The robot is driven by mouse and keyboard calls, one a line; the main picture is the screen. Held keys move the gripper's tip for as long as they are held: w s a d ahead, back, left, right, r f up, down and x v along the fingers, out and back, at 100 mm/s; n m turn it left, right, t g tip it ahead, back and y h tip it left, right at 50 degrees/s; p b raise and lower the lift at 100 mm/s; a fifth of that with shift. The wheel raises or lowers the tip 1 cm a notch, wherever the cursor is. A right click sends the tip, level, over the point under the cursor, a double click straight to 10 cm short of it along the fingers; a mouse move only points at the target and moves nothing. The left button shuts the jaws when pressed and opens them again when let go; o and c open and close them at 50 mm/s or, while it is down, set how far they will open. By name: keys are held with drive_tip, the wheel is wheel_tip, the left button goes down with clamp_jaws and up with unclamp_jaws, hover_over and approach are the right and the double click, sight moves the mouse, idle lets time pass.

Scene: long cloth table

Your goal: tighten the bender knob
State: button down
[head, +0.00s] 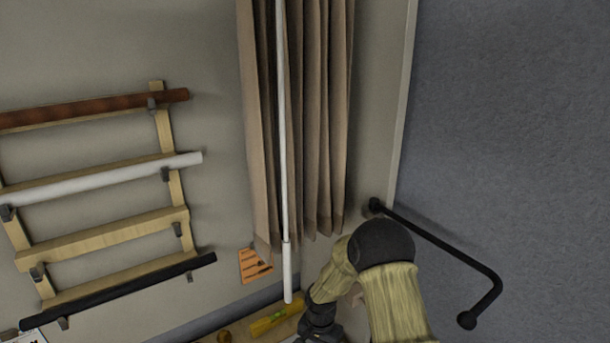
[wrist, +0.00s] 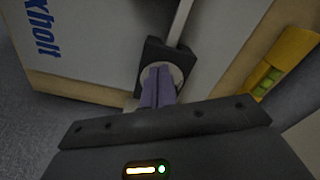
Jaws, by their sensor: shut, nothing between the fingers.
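In the wrist view my gripper (wrist: 157,72) has its two purple fingers side by side and shut, with no gap showing. Their tips overlap a pale round disc (wrist: 175,71) on a dark block (wrist: 154,52); this looks like the bender knob, though the fingers hide much of it. I cannot tell whether the tips touch it. A pale bar (wrist: 181,20) runs up from the block. In the head view only my arm and dark wrist show at the bottom; the fingertips and the knob are out of sight.
A yellow spirit level (wrist: 285,62) lies right of the block; the head view shows it too (head: 276,320). A white box with blue lettering (wrist: 75,45) is at left. A black wall rail (head: 440,243), a curtain (head: 320,120) and a wall rack (head: 105,246) stand around.

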wheel_tip(320, 180, up, 6)
drive_tip(key=p, duration=0.3)
drive_tip(key=shift+s, duration=0.1)
idle(0.4)
drive_tip(key=s+d+r+n+t+b, duration=0.1)
drive_tip(key=s+d+r+n+b, duration=0.1)
drive_tip(key=s+d+r, duration=0.3)
drive_tip(key=s+d+r+n+t+b, duration=0.1)
drive_tip(key=s+d+r+n, duration=0.2)
drive_tip(key=s, duration=1.1)
drive_tip(key=d+r, duration=0.3)
drive_tip(key=r, duration=0.3)
drive_tip(key=shift+d+r+t+b, duration=0.2)
drive_tip(key=shift+r+t+b, duration=0.1)
drive_tip(key=shift+b, duration=0.1)
drive_tip(key=shift+a, duration=0.15)
